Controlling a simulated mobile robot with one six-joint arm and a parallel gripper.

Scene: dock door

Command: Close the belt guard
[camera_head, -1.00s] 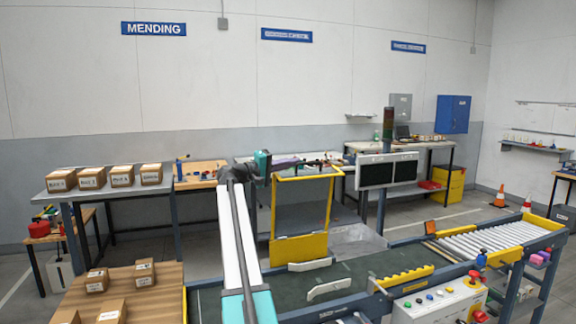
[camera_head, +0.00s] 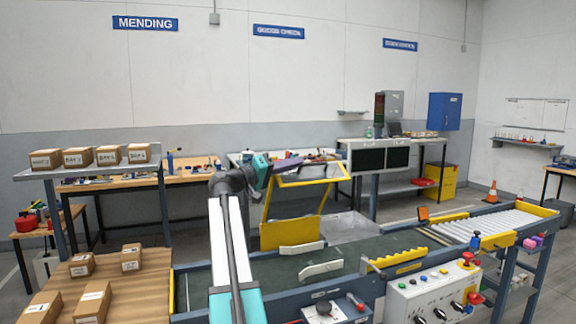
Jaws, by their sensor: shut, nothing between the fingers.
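The belt guard (camera_head: 299,183) is a yellow frame with a see-through pane. It stands raised behind the dark conveyor belt (camera_head: 375,250), with its upper part tilted and a solid yellow panel (camera_head: 290,234) low at the belt's far side. My arm reaches up from the front, and my gripper (camera_head: 277,165) is at the upper left of the guard's frame. The gripper is shut and empty. Its tips are small and blend into the cluttered bench behind, so I cannot tell whether they touch the frame.
A control box (camera_head: 430,295) with buttons stands at the front right. White rollers (camera_head: 485,225) continue the belt to the right. Cartons sit on a wooden table (camera_head: 135,290) and a grey shelf (camera_head: 50,171) at left.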

